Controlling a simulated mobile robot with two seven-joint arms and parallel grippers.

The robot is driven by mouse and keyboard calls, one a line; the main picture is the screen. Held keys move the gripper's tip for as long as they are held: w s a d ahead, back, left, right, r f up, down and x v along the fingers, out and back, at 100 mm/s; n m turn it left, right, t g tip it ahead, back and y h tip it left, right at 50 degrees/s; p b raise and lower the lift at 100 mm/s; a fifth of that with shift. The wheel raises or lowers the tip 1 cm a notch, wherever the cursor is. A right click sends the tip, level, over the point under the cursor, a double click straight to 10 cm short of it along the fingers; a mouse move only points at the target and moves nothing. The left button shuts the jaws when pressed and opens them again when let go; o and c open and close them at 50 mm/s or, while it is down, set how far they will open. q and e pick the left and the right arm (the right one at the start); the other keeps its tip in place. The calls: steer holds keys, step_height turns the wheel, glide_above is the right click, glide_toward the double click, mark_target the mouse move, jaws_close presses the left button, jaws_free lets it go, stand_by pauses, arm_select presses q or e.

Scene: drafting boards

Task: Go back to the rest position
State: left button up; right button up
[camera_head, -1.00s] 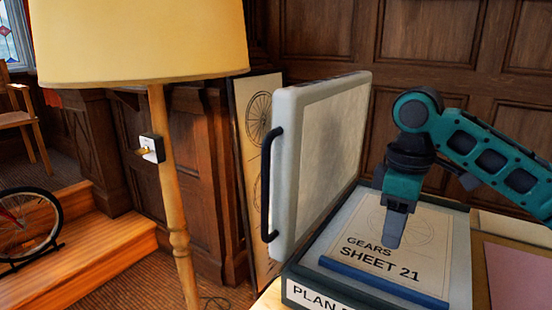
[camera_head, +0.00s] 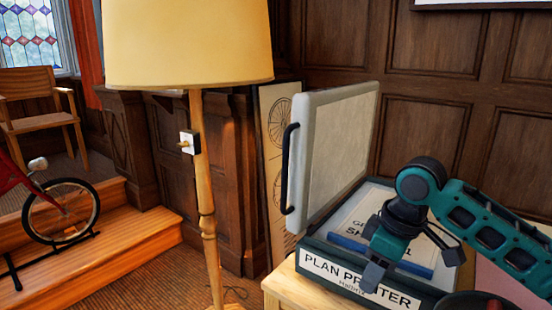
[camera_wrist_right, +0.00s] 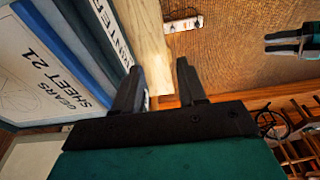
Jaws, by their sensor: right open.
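My right gripper (camera_head: 374,277) hangs in front of the plan printer (camera_head: 318,262), near its front label, with its teal arm crossing the printer from the right. In the right wrist view its two fingers (camera_wrist_right: 158,82) are apart with nothing between them. The GEARS SHEET 21 print (camera_head: 352,229) lies on the printer bed, partly hidden by my arm; it also shows in the right wrist view (camera_wrist_right: 45,75). The printer's lid (camera_head: 335,140) stands raised.
The printer stands on a wooden table (camera_head: 285,285). A floor lamp (camera_head: 203,170) stands left of it, close by. A drawing board (camera_head: 275,120) leans behind the lid. A bicycle wheel (camera_head: 93,212) and wooden steps (camera_head: 145,232) are at the left.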

steer(key=s+a+f+m+t+y+p, duration=0.1)
steer(key=s+a+f+m+t+y, duration=0.2)
steer(key=f, duration=0.4)
steer(key=s+a+f+m+t+y+p, duration=0.1)
steer(key=a+f+t+p, duration=0.1)
steer(key=a+f, duration=0.45)
arm_select(q)
steer(key=shift+s+a+r+y+p, duration=0.2)
steer(key=shift+s+a+r+p, duration=0.2)
steer(key=shift+r, duration=0.25)
steer(key=shift+s+a+r+y+p, duration=0.2)
steer(key=shift+s+a+r+p, duration=0.1)
steer(key=shift+a+r+p, duration=0.25)
arm_select(e)
steer(key=s+d+f+m+t+h, duration=0.2)
steer(key=s+d+f, duration=0.1)
steer(key=s+d, duration=0.2)
steer(key=s+d+f+m+t+h, duration=0.1)
steer(key=s+d+f, duration=0.3)
steer(key=s, duration=0.5)
steer(key=shift+d+f+m+t+h, duration=0.15)
steer(key=shift+d+m+t+h, duration=0.3)
steer(key=shift+t, duration=0.25)
arm_select(q)
steer(key=shift+d, duration=0.25)
arm_select(e)
steer(key=shift+s, duration=0.1)
